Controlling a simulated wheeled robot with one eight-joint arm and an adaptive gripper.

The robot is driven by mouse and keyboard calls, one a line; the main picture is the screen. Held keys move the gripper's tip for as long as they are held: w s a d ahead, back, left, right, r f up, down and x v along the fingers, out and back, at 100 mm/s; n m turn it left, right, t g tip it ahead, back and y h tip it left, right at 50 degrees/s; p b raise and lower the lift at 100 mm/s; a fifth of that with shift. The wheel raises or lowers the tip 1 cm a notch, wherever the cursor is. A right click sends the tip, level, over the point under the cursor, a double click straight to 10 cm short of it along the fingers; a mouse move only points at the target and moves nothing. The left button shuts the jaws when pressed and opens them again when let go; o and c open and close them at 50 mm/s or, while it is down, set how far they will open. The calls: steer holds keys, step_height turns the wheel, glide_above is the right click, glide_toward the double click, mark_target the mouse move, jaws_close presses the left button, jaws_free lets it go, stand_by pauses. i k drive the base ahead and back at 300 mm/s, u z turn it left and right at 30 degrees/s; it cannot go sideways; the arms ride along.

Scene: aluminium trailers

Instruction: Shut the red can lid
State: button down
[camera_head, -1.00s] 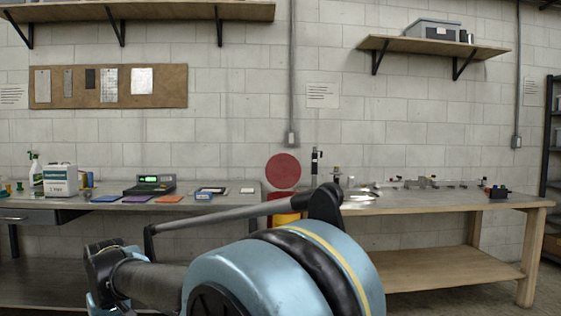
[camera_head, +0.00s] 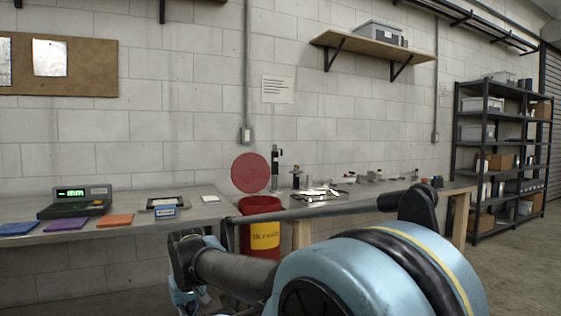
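The red can (camera_head: 262,207) stands on the floor in the gap between the two benches, with a yellow label band on its front. Its round red lid (camera_head: 250,173) stands upright above the can's rear rim, so the can is open. My blue and black arm crosses the lower part of the picture, and one of its dark rods passes in front of the can. The arm's far end reaches the bottom edge left of the can. My gripper's fingers do not show.
The left bench (camera_head: 120,229) holds a scale (camera_head: 74,202) and coloured mats. The right bench (camera_head: 345,205) carries metal parts and small tools. A black shelving rack (camera_head: 500,150) stands at the right. Open floor shows at the lower right.

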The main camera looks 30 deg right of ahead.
mark_target(250, 172)
steer(key=z, duration=0.45)
steer(key=i, duration=0.7)
steer(key=z, duration=0.45)
